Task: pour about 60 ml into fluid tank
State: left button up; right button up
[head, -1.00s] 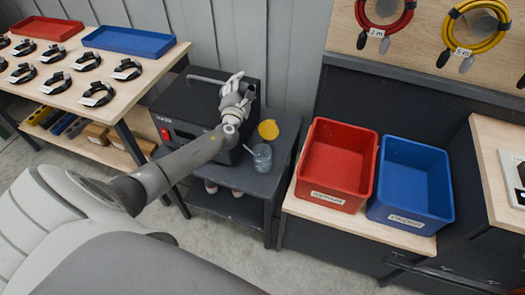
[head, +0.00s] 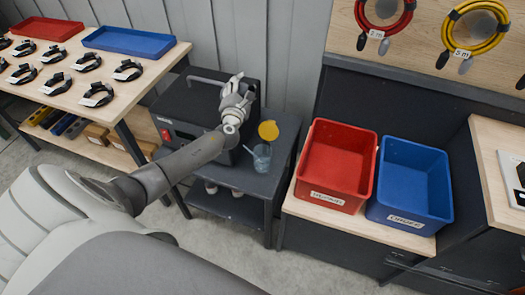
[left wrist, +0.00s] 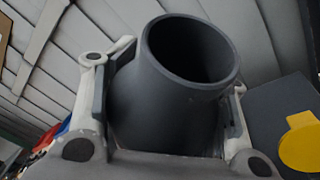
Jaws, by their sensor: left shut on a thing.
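My left gripper (head: 237,88) is over the top of a black box-shaped unit (head: 180,104) with a red switch and a handle. In the left wrist view my left gripper (left wrist: 165,110) is shut around a dark grey, round-mouthed vessel (left wrist: 150,95), its fingers on either side. Its mouth is wide and open; no fluid shows inside. In the head view the arm and gripper hide most of this vessel. A yellow disc (head: 268,130) with a small tab is right of the gripper; it also shows in the left wrist view (left wrist: 300,145). I cannot tell which thing is the fluid tank.
A clear bluish beaker (head: 262,156) with a thin stick stands on the dark cart (head: 252,184). To its right are a red tote (head: 335,170) and a blue tote (head: 412,185). A table with trays and coiled straps stands at left. Grey floor is open in front.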

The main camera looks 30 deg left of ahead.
pick_arm(q)
jog(key=shift+s+d+r+n+g+h+p, duration=0.1)
jog(key=shift+d+r+n+g+h+p, duration=0.2)
jog(key=shift+n+p, duration=0.9)
jog(key=shift+s+d+r+n+g+h+p, duration=0.1)
jog(key=shift+d+r+n+g+h+p, duration=0.2)
jog(key=shift+p, duration=1.7)
jog(key=a+n+p, duration=0.1)
jog(key=p, duration=0.1)
jog(key=n+g+h+p, duration=0.1)
jog(key=n+p, duration=0.1)
jog(key=shift+a, duration=0.35)
jog(key=shift+a+f+n+g+h+p, duration=0.25)
jog(key=shift+n+g+h+p, duration=0.2)
jog(key=shift+h+p, duration=0.3)
jog(key=shift+d+f+n+h+p, duration=0.1)
jog(key=shift+f+n+h+p, duration=0.25)
jog(key=shift+f+n, duration=0.25)
